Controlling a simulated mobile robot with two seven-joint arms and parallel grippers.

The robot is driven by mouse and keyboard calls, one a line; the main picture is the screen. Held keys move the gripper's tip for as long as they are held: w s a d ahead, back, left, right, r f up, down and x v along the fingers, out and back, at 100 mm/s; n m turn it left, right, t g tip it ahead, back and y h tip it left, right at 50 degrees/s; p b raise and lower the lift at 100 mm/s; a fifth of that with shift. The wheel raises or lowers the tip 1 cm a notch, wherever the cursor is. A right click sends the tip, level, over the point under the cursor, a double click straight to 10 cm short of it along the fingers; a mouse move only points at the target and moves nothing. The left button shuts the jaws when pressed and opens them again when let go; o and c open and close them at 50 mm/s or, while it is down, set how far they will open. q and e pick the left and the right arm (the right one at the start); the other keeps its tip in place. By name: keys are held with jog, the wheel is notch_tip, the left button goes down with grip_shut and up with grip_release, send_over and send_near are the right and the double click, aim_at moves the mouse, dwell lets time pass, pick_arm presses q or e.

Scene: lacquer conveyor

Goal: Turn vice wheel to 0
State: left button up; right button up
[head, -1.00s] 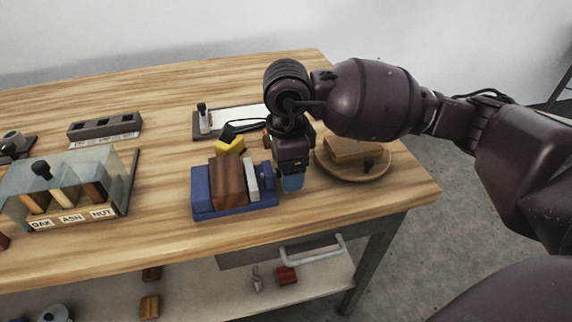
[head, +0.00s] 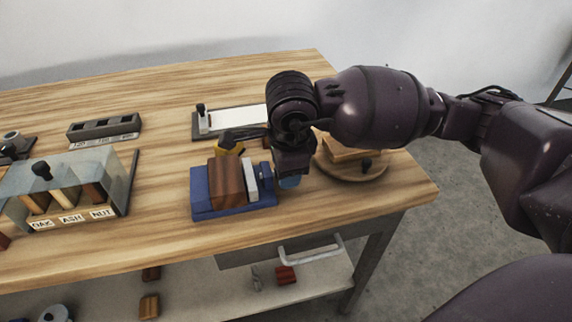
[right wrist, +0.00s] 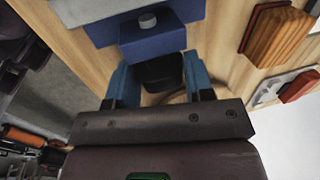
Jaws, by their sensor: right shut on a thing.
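The blue vice (head: 232,211) stands near the front of the wooden bench, with a brown wood block (head: 228,183) between its jaws, against the pale jaw plate (head: 251,181). My right gripper (head: 289,182) is at the vice's right end. In the right wrist view, my right gripper (right wrist: 160,88) has its blue fingers on either side of a dark knob-like part (right wrist: 161,72), which appears to be the vice wheel, and is shut on it. The blue vice body (right wrist: 152,42) is just beyond. Wheel markings are hidden. My left gripper is out of view.
A round wooden board (head: 350,171) with a block is right of the gripper. A clear-lidded box (head: 105,168) labelled OAK, ASH, NUT stands left. A drawer handle (head: 312,249) juts out below the bench edge.

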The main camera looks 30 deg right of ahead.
jog(key=t, duration=0.2)
jog(key=t+h, duration=0.1)
jog(key=shift+s+a+f+t, duration=0.1)
jog(key=shift+s+t, duration=0.15)
jog(key=shift+t, duration=0.15)
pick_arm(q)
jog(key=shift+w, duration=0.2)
pick_arm(e)
jog(key=shift+t, duration=0.5)
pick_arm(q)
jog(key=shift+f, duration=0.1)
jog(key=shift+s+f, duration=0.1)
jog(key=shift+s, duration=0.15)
pick_arm(e)
jog(key=o, duration=0.9)
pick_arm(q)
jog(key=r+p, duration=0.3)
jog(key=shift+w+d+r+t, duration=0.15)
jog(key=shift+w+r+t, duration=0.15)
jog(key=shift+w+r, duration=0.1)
pick_arm(e)
jog(key=v, duration=1)
jog(key=shift+s+a+r, duration=0.2)
jog(key=shift+r, duration=0.15)
